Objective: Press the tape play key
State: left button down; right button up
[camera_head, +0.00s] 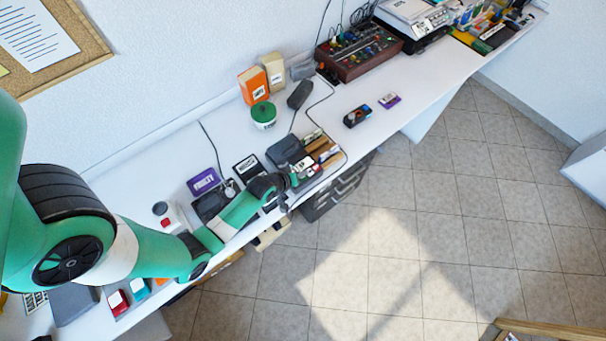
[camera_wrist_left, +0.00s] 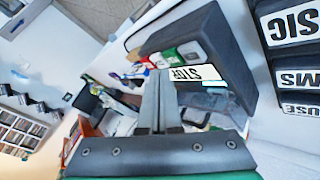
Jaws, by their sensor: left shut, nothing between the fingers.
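The dark tape machine (camera_wrist_left: 225,45) fills the upper middle of the left wrist view. Its front carries a white STOP label (camera_wrist_left: 187,73) and a short row of small coloured keys, with a green key (camera_wrist_left: 188,50) and a red key (camera_wrist_left: 170,54) among them. I cannot read which is the play key. My left gripper (camera_wrist_left: 160,77) is shut and empty, its fingertips close to the label; I cannot tell whether they touch. In the head view my left gripper (camera_head: 292,180) is low beside a dark machine (camera_head: 285,151) at the bench's front edge. My right gripper is not in view.
Black boxes with white labels (camera_wrist_left: 290,25) stand close at the right in the wrist view. In the head view a green-lidded tub (camera_head: 263,115), an orange box (camera_head: 252,86) and a mixer (camera_head: 358,50) stand farther along the white bench. Some bench top is clear beyond the machine.

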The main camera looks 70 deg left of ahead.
pick_arm(q)
jog(key=shift+f, duration=0.1)
jog(key=shift+f+b, duration=0.3)
jog(key=shift+f+b, duration=0.3)
jog(key=shift+f, duration=0.15)
dwell(0.6)
jog(key=shift+r, duration=0.15)
jog(key=shift+r+p, duration=0.75)
jog(key=shift+p, duration=0.15)
notch_tip(320, 180, up, 5)
jog(key=p, duration=0.5)
jog(key=shift+r, duration=0.1)
dwell(0.5)
